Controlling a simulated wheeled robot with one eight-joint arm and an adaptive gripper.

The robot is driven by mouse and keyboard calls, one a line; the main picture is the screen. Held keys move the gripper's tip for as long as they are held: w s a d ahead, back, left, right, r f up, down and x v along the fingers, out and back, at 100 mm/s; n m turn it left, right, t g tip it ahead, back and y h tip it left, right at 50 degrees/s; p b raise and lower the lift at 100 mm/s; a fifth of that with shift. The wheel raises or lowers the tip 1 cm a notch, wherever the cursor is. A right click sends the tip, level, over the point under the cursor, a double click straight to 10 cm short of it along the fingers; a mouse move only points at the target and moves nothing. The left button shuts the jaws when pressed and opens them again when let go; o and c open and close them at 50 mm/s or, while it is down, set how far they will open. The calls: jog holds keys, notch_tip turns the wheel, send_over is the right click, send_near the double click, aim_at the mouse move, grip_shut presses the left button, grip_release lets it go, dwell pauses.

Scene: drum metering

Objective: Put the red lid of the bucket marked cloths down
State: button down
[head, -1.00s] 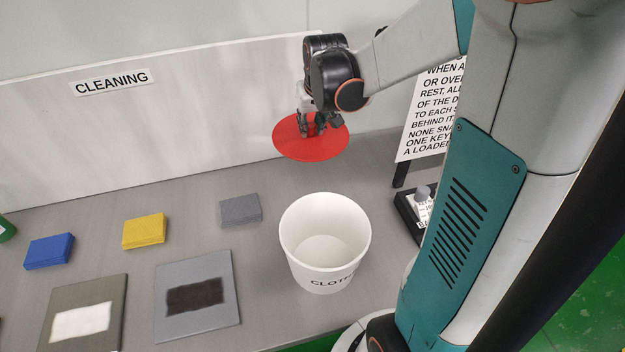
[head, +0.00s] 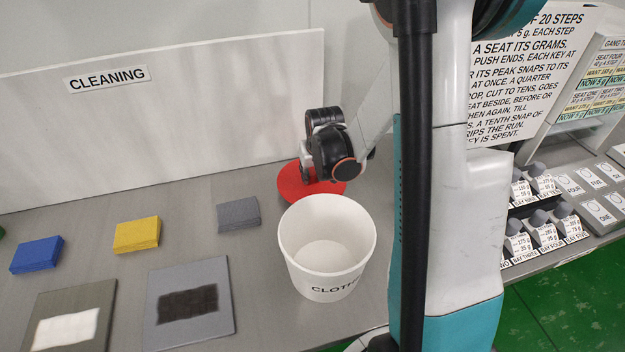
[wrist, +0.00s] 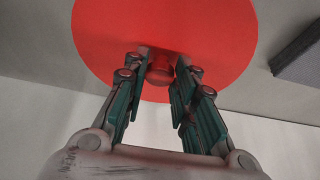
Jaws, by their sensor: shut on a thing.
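The red lid (head: 293,182) is a flat round disc behind the white bucket in the head view, low at the tabletop; whether it touches the table I cannot tell. In the wrist view the lid (wrist: 205,40) fills the upper middle, with a red knob between the fingers. My gripper (wrist: 159,75) is shut on that knob; in the head view its fingers are mostly hidden behind the wrist. The white bucket (head: 327,245) marked CLOTHS stands upright, open and empty, in front of the lid. Its rim overlaps the lid's near edge in the picture.
A grey sponge (head: 238,214) lies left of the lid. A yellow block (head: 137,235) and a blue block (head: 37,255) lie further left. Two panels with white and dark patches lie in front. A back panel (head: 200,110) marked CLEANING stands behind. Dosing bays (head: 540,225) are at right.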

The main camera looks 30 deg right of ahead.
aim_at(313, 177)
jog(key=shift+f, duration=1.25)
jog(key=shift+f+b, duration=0.45)
jog(key=shift+b, duration=0.3)
jog(key=c, duration=1.3)
grip_release()
jog(key=shift+r, duration=0.15)
jog(key=shift+r+p, duration=0.65)
jog(key=shift+p, duration=0.1)
jog(key=p+v, duration=0.3)
jog(key=v, duration=0.8)
jog(key=shift+s+r, duration=0.1)
jog(key=shift+s, duration=0.15)
jog(key=shift+a, duration=0.15)
